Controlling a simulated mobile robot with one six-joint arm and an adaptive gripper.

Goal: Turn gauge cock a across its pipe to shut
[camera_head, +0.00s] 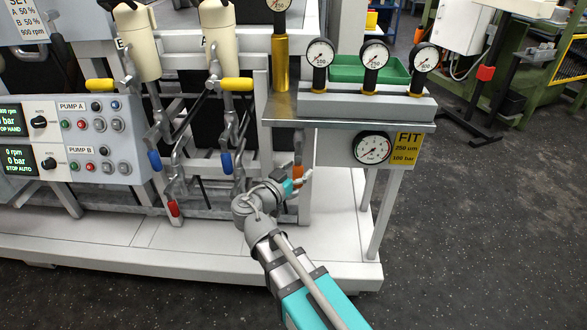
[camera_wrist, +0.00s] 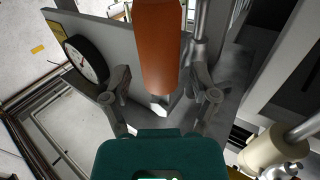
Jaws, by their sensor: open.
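An orange lever handle (camera_head: 298,174) hangs upright under the right end of the pipework in the head view; I take it for the gauge cock, but no label on it is readable. My gripper (camera_head: 291,186) is right beside it at its lower left. In the wrist view the orange handle (camera_wrist: 157,45) is large and central, running along the picture's height. My open gripper (camera_wrist: 161,80) has one finger on each side of it, with gaps visible. The handle's pivot is not clearly seen.
Blue handles (camera_head: 226,162), a red handle (camera_head: 174,208) and yellow handles (camera_head: 236,84) sit on pipes to the left. A round gauge (camera_head: 373,148) is on the panel to the right; it also shows in the wrist view (camera_wrist: 86,59). A table leg (camera_head: 380,215) stands right of my arm.

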